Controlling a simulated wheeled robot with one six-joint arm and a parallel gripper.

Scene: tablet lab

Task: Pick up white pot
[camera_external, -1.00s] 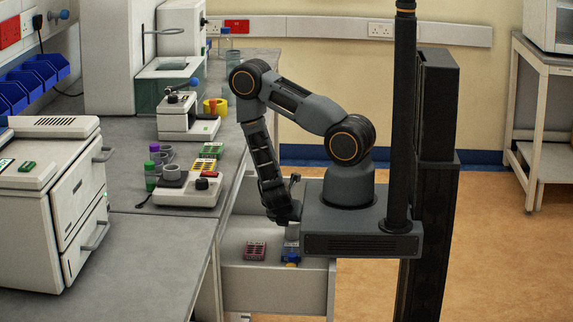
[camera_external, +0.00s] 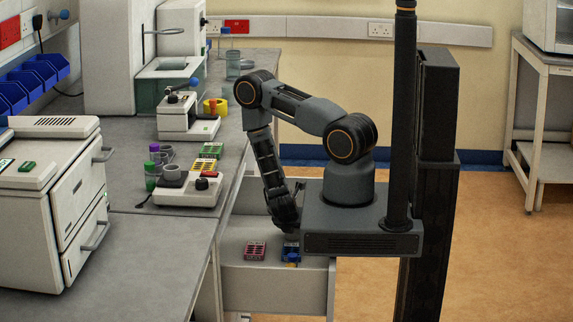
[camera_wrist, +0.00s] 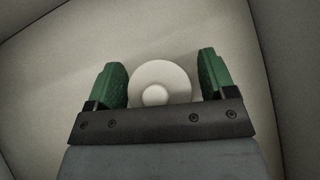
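A white round pot (camera_wrist: 165,78) with a raised knob on top shows in the wrist view, between the two green fingers of my gripper (camera_wrist: 162,82). The fingers are apart, one on each side of the pot. The right finger has a narrow gap to it; whether the left finger touches it I cannot tell. In the external view my gripper (camera_external: 287,226) hangs low, inside the open drawer beside the bench. The pot cannot be made out there.
The open drawer (camera_external: 265,285) holds a red rack (camera_external: 255,250) and a blue rack (camera_external: 291,252) close to my gripper. The bench (camera_external: 150,230) stands to the left, with instruments and bottles. Pale walls surround the pot in the wrist view.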

